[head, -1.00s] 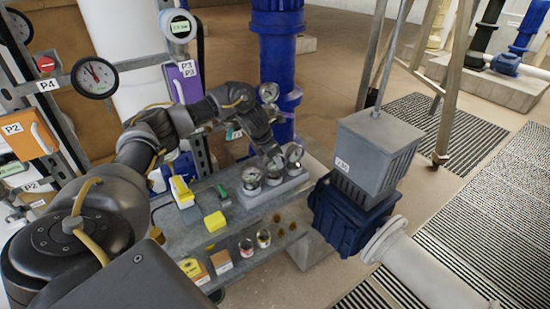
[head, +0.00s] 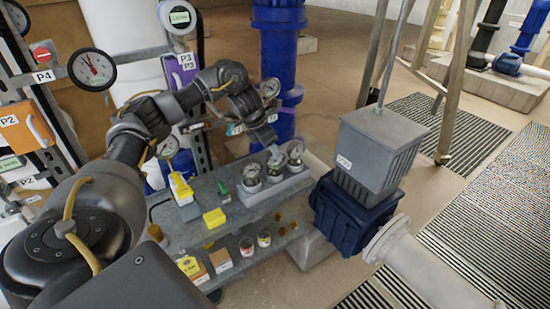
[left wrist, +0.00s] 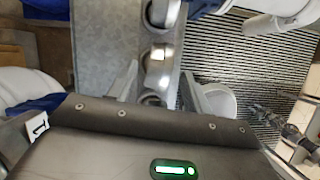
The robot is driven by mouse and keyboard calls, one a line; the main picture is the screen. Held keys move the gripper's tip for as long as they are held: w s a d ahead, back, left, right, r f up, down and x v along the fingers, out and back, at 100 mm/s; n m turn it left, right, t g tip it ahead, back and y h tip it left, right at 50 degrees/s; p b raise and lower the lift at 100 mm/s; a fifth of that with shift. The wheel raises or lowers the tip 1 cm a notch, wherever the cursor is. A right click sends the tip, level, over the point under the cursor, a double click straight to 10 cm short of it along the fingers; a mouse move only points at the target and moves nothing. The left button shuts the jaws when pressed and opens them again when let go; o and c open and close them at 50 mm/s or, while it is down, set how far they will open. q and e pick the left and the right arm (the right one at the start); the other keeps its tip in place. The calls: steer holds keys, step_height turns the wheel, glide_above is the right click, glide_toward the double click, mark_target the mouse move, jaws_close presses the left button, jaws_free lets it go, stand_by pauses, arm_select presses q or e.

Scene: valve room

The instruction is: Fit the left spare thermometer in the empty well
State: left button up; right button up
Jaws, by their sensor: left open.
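Several round-dialled thermometers stand in a grey block on the bench: a left one (head: 250,175), a middle one (head: 275,162) and a right one (head: 295,151). My left gripper (head: 272,150) reaches in from the left and hangs just above the middle dial, partly covering it. In the left wrist view its two fingers (left wrist: 158,90) are spread apart, with a row of round fittings (left wrist: 158,55) beyond and between them. I see nothing clearly held. The empty well cannot be made out. My right gripper is not seen.
A grey box on a blue valve body (head: 380,145) stands close on the right. A yellow block (head: 214,218) lies on the bench (head: 240,212). Cans stand on the lower shelf.

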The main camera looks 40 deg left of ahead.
arm_select(q)
steer(key=p+v, duration=0.1)
steer(key=v, duration=0.4)
steer(key=shift+p, duration=0.3)
steer(key=shift+s+r, duration=0.2)
steer(key=shift+r, duration=0.25)
steer(key=shift+f, duration=0.1)
